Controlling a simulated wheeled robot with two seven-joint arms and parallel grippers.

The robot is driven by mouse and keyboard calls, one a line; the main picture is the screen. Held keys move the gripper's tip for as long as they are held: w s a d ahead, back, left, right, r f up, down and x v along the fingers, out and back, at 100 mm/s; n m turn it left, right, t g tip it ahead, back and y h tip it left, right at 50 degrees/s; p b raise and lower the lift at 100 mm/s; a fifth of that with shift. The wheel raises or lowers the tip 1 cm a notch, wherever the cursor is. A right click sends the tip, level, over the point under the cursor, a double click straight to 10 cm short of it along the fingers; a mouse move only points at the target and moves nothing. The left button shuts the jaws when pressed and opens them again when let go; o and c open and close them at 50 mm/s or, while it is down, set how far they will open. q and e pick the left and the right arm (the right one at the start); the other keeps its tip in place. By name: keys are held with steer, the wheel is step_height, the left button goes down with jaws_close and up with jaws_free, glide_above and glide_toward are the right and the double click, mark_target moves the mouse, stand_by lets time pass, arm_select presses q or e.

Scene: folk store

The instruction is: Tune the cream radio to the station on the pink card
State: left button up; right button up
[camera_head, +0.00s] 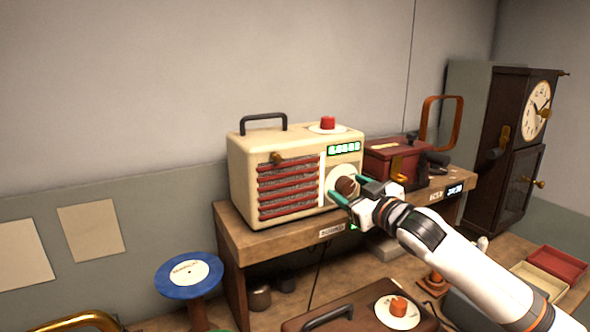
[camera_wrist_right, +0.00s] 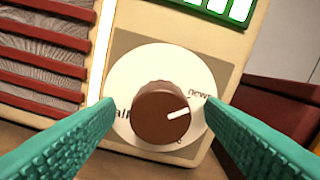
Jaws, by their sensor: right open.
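The cream radio (camera_head: 290,160) stands on a wooden shelf, with red slats on its front and a lit green display (camera_head: 345,149). Its brown tuning knob (camera_wrist_right: 162,113) sits on a white dial (camera_wrist_right: 125,75) with printed words, partly legible as "news". The knob's white pointer line points right and slightly up, a little below that word. My right gripper (camera_head: 345,192) is at the dial, its green fingers open on either side of the knob and apart from it in the wrist view. The pink card is not seen in either view. My left gripper is not in view.
A dark red box (camera_head: 393,163) stands just right of the radio on the shelf (camera_head: 285,235). A wooden clock (camera_head: 510,140) is further right. A blue disc (camera_head: 188,274) and a dark case (camera_head: 345,310) are in front below.

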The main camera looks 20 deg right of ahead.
steer(key=s+b, duration=0.2)
steer(key=s, duration=0.1)
steer(key=s+b, duration=0.1)
steer(key=shift+s+d+f, duration=0.2)
steer(key=shift+d, duration=0.05)
steer(key=s+b, duration=0.2)
steer(key=b, duration=0.1)
steer(key=s+b, duration=0.1)
steer(key=shift+s+r+b, duration=0.25)
steer(key=shift+s+b, duration=0.05)
stand_by(0.3)
steer(key=shift+c, duration=0.4)
